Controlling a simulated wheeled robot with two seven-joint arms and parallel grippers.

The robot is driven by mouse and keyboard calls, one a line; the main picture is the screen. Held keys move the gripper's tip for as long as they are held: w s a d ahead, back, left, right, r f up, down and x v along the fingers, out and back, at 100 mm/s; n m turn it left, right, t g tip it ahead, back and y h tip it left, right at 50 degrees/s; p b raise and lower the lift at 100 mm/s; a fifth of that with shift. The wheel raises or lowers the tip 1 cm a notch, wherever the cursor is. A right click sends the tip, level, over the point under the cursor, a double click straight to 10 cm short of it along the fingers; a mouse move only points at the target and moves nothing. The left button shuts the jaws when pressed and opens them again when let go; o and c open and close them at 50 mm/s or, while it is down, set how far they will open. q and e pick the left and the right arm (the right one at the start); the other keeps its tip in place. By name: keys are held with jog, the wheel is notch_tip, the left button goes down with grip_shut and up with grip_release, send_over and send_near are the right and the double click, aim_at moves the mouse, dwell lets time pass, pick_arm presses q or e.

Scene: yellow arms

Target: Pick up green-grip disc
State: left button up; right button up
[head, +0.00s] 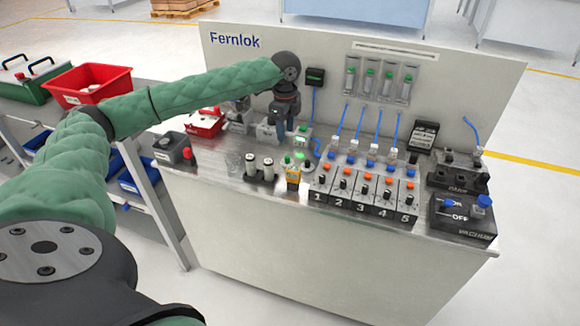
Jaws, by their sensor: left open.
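My left gripper (287,130) is at the end of the green-sleeved arm, pointing down over the back middle of the bench. Its jaws are open, with nothing visible between them. Small green-topped pieces show in front of and below it, one on a yellow holder (292,172) and another just to its right (300,155). At this size I cannot tell which of these is the green-grip disc. Part of the bench top behind the gripper is hidden. My right gripper is not in view.
The Fernlok bench (330,245) has a tall back panel (450,85). Numbered switch modules (365,193) fill its middle right, and a dark vacuum box (463,217) stands at the right end. White-topped cylinders (250,163) stand left of the yellow holder. A red bin (90,84) sits on the left shelf.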

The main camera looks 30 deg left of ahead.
aim_at(287, 157)
pick_arm(q)
notch_tip(287, 157, down, 2)
jog(key=shift+s+f+b, duration=0.1)
jog(key=shift+b, duration=0.7)
jog(key=shift+f, duration=0.2)
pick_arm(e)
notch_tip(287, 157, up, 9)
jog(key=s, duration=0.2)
pick_arm(q)
notch_tip(287, 157, down, 2)
jog(key=shift+f+p, duration=0.1)
jog(key=shift+p, duration=0.25)
jog(key=f, duration=0.1)
jog(key=f+p, duration=0.1)
jog(key=f, duration=0.2)
jog(key=shift+d+f+p, duration=0.1)
jog(key=shift+d+p, duration=0.15)
jog(key=shift+p, duration=0.1)
jog(key=shift+f, duration=0.5)
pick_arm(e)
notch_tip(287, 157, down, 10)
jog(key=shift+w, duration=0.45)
pick_arm(q)
jog(key=shift+c, duration=0.3)
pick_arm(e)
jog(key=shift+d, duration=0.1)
pick_arm(q)
grip_shut()
